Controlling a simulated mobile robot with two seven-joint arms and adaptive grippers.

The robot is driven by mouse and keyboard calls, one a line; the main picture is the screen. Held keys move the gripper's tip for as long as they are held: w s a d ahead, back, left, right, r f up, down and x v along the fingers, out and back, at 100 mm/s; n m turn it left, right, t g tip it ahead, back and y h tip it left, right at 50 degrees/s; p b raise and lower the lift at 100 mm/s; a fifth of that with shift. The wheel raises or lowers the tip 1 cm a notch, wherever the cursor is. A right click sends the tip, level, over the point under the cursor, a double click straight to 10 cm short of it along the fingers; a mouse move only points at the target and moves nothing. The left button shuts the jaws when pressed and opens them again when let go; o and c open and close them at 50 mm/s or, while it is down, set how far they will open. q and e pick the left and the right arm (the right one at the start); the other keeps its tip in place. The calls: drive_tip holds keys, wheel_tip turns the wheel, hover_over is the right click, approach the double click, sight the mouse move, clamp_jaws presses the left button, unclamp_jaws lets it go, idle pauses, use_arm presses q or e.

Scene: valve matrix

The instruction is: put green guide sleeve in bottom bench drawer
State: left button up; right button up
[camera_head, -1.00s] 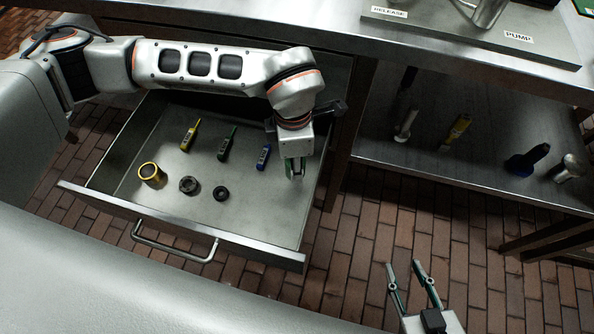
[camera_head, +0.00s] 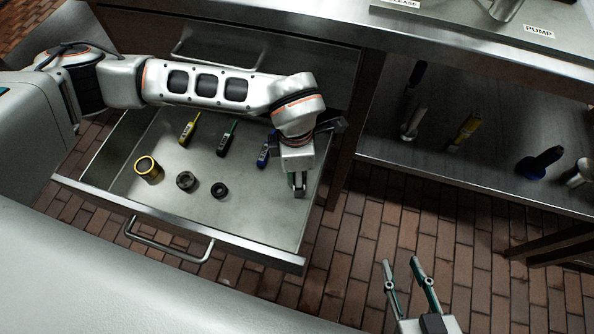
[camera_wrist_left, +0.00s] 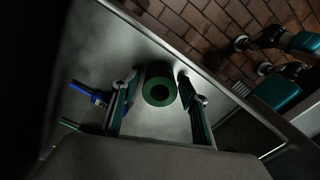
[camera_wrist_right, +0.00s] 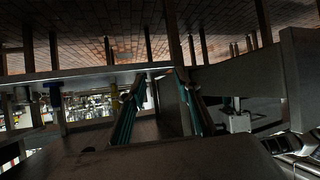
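The bottom bench drawer (camera_head: 255,225) is pulled open. My left gripper (camera_head: 299,190) points down inside it, near its right side. In the left wrist view, the green guide sleeve (camera_wrist_left: 148,88) appears as a green ring with a dark hole, between the fingertips of my left gripper (camera_wrist_left: 159,78). The fingers stand apart with narrow gaps beside the ring, so it looks ungripped; its height above the drawer floor is hard to judge.
In the drawer are a yellow ring (camera_head: 148,169), two dark rings (camera_head: 187,181) (camera_head: 219,190), and yellow (camera_head: 189,130), green (camera_head: 227,139) and blue (camera_head: 263,155) tools. A closed drawer handle (camera_head: 215,62) is above. A shelf (camera_head: 450,165) with several tools stands right.

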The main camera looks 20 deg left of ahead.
drive_tip(key=shift+s+d+f, duration=0.1)
drive_tip(key=shift+s+f, duration=0.05)
drive_tip(key=shift+f, duration=0.05)
use_arm(q)
drive_tip(key=r, duration=0.2)
drive_tip(key=r+p, duration=0.1)
drive_tip(key=r, duration=0.1)
drive_tip(key=shift+w, duration=0.2)
wheel_tip(320, 180, up, 8)
drive_tip(key=p, duration=0.3)
drive_tip(key=shift+s, duration=0.25)
use_arm(e)
drive_tip(key=d, duration=0.1)
drive_tip(key=s+d+f, duration=0.1)
drive_tip(key=d+h, duration=0.1)
drive_tip(key=shift+s+d+f+n+g, duration=0.2)
drive_tip(key=shift+n+g, duration=0.1)
drive_tip(key=shift+g, duration=0.1)
use_arm(q)
drive_tip(key=shift+a+r, duration=0.1)
drive_tip(key=shift+r, duration=0.05)
use_arm(e)
drive_tip(key=shift+w+r, duration=0.1)
drive_tip(key=shift+w, duration=0.05)
